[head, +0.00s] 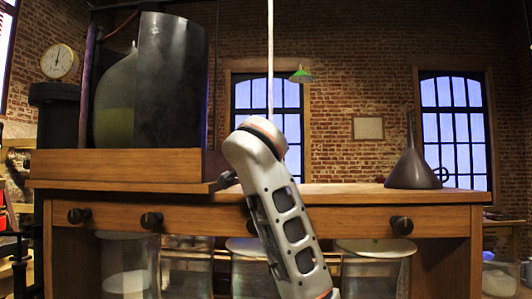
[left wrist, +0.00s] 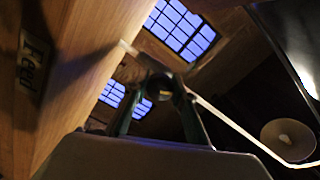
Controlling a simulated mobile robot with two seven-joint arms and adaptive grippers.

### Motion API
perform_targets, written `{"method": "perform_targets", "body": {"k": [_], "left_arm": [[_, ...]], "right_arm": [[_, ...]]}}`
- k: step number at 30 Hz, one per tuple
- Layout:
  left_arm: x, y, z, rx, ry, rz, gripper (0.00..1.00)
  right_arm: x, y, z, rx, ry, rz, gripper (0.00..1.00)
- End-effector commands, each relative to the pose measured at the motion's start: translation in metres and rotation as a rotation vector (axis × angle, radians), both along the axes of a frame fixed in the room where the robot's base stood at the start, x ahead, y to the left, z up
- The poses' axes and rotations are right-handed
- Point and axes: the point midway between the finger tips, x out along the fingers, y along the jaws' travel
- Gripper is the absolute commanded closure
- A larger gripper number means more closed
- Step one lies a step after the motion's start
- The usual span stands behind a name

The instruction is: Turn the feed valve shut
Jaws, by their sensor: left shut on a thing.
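The wooden panel (left wrist: 70,60) with the "Feed" label (left wrist: 34,62) fills the left of the left wrist view. My left gripper (left wrist: 160,85) is beside it, its two fingers shut on a small dark piece, seemingly the feed valve's handle (left wrist: 158,88). A pale-tipped stub (left wrist: 126,47) shows just beyond the fingers, towards the panel. The valve's body and exact angle are too dark to tell. In the head view an arm of mine rises in front of the bench; its gripper is mostly hidden. My right gripper is not in view.
A glass jar with yellowish liquid (head: 113,118) stands behind a dark panel (head: 172,85) on a wooden stand (head: 115,165). A dark funnel (head: 411,165) sits at the right of the bench (head: 350,197). Bench top between them is clear. Several glass vessels stand below.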

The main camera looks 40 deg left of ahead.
Motion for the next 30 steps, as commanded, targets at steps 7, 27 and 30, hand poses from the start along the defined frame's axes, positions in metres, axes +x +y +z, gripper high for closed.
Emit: {"method": "perform_targets", "body": {"k": [7, 27, 30], "left_arm": [[-0.001, 0.0, 0.002, 0.16, 0.135, 0.0, 0.96], [0.0, 0.0, 0.001, 0.351, 0.296, 0.0, 0.96], [0.0, 0.0, 0.0, 0.353, 0.298, 0.0, 0.96]], "right_arm": [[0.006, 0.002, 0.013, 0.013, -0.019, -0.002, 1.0], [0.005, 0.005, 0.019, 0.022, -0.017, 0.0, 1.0], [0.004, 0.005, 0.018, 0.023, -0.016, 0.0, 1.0]]}}
